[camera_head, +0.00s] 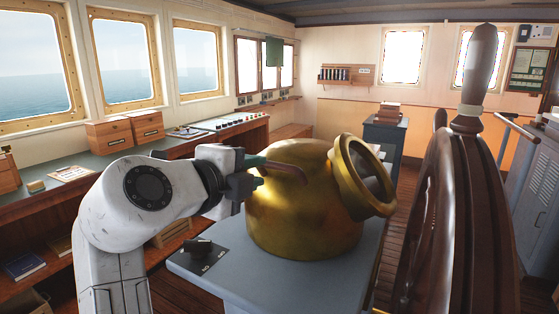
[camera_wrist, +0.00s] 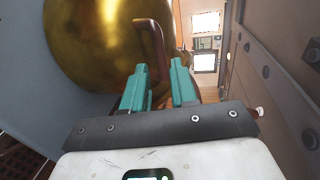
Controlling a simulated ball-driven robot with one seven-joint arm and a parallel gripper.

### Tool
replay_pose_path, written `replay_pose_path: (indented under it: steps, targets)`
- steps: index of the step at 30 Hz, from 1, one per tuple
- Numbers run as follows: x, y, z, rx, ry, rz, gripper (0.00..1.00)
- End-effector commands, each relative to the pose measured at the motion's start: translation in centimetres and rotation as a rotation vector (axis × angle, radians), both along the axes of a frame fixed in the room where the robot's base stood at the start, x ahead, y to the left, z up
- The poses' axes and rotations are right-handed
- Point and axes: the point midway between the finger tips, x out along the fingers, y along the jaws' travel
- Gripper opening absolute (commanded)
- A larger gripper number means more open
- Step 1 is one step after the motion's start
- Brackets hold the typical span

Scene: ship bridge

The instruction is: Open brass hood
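The brass hood (camera_head: 303,215) is a rounded golden dome on a grey-blue pedestal (camera_head: 240,270). A round brass viewing port (camera_head: 362,175) projects from its upper right side. A brown curved handle (camera_head: 290,168) stands out from the hood on the side facing my arm. My gripper (camera_head: 256,161) is at the handle's left end. In the wrist view, the teal fingers of my gripper (camera_wrist: 158,85) are apart. The handle (camera_wrist: 153,42) rises ahead of the gap between them, with its lower part in line with the gap. I cannot tell whether either finger touches it.
A dark wooden ship's wheel (camera_head: 455,190) stands close on the right. A small control plate with a dark knob (camera_head: 200,248) is on the pedestal's front left corner. A long console (camera_head: 160,145) runs under the windows on the left. A box-topped stand (camera_head: 385,130) is behind.

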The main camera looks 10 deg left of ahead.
Motion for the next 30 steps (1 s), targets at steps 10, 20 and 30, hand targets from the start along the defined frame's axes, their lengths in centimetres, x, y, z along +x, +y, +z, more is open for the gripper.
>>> replay_pose_path:
  steps: [10,20,30]
  targets:
    - [5.8,-2.2,-1.1,-0.001,0.004,-0.002,0.27]
    - [8.5,-3.1,-1.9,0.0,0.002,-0.001,0.27]
    - [8.7,-3.2,-2.0,0.001,0.002,0.0,0.23]
